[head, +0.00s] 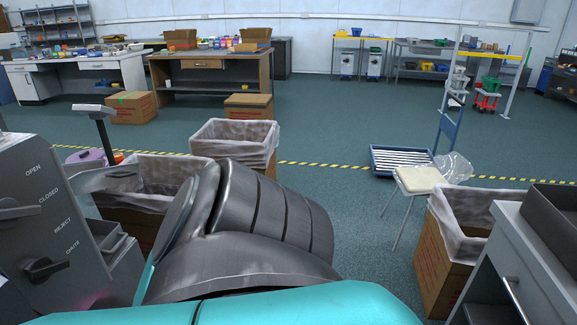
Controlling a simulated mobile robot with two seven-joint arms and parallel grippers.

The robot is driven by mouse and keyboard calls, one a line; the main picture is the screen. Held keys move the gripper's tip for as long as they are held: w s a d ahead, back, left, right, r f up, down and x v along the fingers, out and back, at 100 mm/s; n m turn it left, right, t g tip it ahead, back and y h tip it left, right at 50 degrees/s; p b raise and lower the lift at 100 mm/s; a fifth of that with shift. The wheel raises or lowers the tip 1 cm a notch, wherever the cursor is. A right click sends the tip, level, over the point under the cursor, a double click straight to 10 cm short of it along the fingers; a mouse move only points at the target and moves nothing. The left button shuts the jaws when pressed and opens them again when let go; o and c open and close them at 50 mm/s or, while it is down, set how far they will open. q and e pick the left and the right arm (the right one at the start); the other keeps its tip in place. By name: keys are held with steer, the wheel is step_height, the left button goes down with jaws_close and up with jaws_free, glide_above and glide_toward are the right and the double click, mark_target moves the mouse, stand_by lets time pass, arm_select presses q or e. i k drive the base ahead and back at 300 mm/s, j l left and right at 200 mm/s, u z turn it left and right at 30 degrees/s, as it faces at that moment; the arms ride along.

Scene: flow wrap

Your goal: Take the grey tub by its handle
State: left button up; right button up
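I do not see a tub with a handle that I can name for sure. A dark grey open-topped container (553,222) sits on a light grey cabinet (510,238) at the right edge, cut off by the frame. No handle shows on this container. Neither of my grippers is in view. A dark ribbed part of my own arm and teal parts of my body fill the lower middle and hide the floor behind them.
A grey machine panel (50,215) with knobs stands close at left. Lined cardboard bins (235,140) stand behind my arm, and another lined bin (445,262) stands at right. A white-topped stool (421,180) and a blue-framed roller platform (402,161) stand near open floor (330,205).

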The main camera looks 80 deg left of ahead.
mark_target(109, 236)
steer(key=u, duration=3.05)
steer(key=i+u, duration=0.1)
steer(key=u, duration=1.2)
steer(key=i+l, duration=0.15)
steer(key=l, duration=0.25)
steer(key=i+l, duration=0.15)
steer(key=l, duration=0.25)
steer(key=i+l, duration=0.2)
steer(key=l, duration=0.15)
steer(key=i+l+u, duration=0.1)
steer(key=i+l, duration=0.5)
steer(key=l, duration=0.2)
steer(key=i+l+u, duration=0.15)
steer(key=i+l, duration=0.2)
steer(key=i+l+u, duration=0.1)
steer(key=i+l, duration=0.15)
steer(key=l, duration=0.2)
